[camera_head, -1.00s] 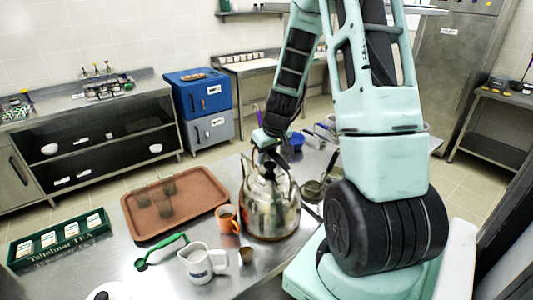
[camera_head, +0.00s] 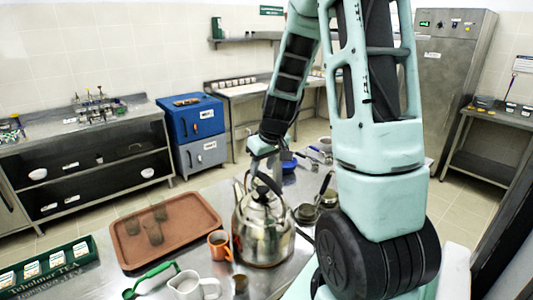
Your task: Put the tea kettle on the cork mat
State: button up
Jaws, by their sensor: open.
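The tea kettle (camera_head: 262,240) is a large shiny steel pot with a dark handle over its top and a spout at its left.
A green tea box (camera_head: 45,266) lies far left. Small pots (camera_head: 306,212) stand to the right.

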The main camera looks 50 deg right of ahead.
jog(key=v, duration=0.6)
jog(key=a+n+g+y, duration=0.15)
jog(key=a+n, duration=0.35)
jog(key=a, duration=1.9)
jog(key=s+a+f+n+g, duration=0.2)
jog(key=s+a+n, duration=0.3)
jog(key=s+a, duration=1)
jog(key=shift+s+a+n, duration=0.3)
jog(key=shift+s, duration=0.45)
